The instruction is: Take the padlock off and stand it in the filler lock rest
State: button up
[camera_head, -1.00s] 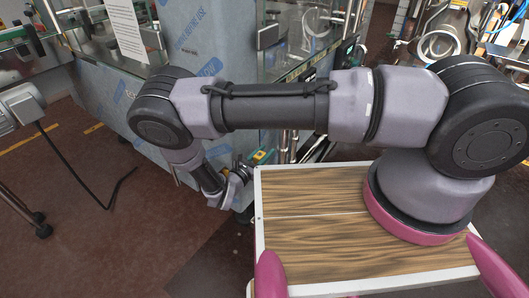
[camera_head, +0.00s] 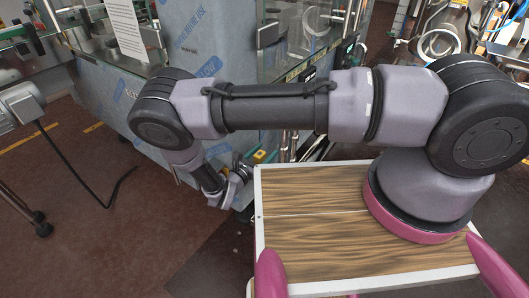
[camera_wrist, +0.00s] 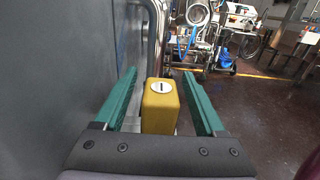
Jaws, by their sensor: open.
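A yellow padlock (camera_wrist: 160,103) with a round silver lock face and a dark slot shows in the wrist view. My gripper (camera_wrist: 160,73) is open, with one green finger on each side of the padlock's body and a gap visible on both sides. What the padlock hangs on is hidden. In the head view my gripper (camera_head: 249,165) is low beside the blue-wrapped cabinet; a small yellow patch there is too small to make out clearly. I cannot pick out the lock rest in either view.
The film-wrapped cabinet (camera_head: 190,55) stands close beside my forearm, and its grey wall (camera_wrist: 55,65) fills the left of the wrist view. A motor with a trailing cable (camera_head: 70,165) is at the left. Brown floor (camera_head: 130,230) is clear in front.

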jog(key=v, duration=1)
jog(key=shift+s+a, duration=0.25)
jog(key=shift+s, duration=0.05)
jog(key=shift+s+a, duration=0.1)
